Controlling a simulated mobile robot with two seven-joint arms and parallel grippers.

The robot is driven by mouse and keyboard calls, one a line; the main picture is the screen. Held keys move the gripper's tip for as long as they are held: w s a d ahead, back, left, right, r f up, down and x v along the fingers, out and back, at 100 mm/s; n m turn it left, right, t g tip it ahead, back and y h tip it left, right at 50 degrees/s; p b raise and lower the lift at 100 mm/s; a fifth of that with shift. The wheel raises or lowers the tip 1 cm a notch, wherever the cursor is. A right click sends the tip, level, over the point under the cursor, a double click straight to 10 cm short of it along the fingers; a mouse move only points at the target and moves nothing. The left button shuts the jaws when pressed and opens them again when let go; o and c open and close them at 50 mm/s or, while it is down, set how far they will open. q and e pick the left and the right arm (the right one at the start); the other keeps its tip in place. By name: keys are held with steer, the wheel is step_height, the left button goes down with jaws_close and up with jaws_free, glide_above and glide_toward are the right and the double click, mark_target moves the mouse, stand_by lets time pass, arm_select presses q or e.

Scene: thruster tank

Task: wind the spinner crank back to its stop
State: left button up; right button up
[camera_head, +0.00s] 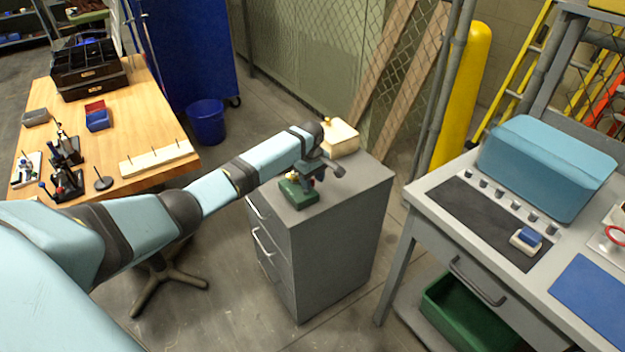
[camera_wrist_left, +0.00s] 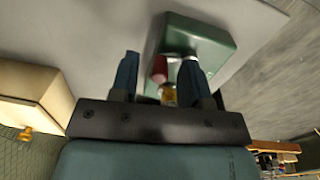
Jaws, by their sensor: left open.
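The spinner is a small green box (camera_head: 297,193) on top of the grey cabinet, partly covered by my gripper in the head view. The green box (camera_wrist_left: 208,45) also shows in the left wrist view, beyond the fingers. A red crank knob (camera_wrist_left: 160,69) and a yellowish part (camera_wrist_left: 169,96) below it appear between the two blue fingers in that view. My left gripper (camera_head: 311,180) is open at the spinner, and its fingers (camera_wrist_left: 160,72) stand apart on either side of the knob. Whether they touch it I cannot tell. My right gripper is out of view.
A cream box (camera_head: 341,138) with a yellow knob stands behind the gripper on the cabinet (camera_head: 350,215). The front right of the cabinet top is clear. A wooden bench (camera_head: 140,155) is at left, a grey workbench (camera_head: 425,200) at right.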

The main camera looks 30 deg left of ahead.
arm_select(q)
jaws_close()
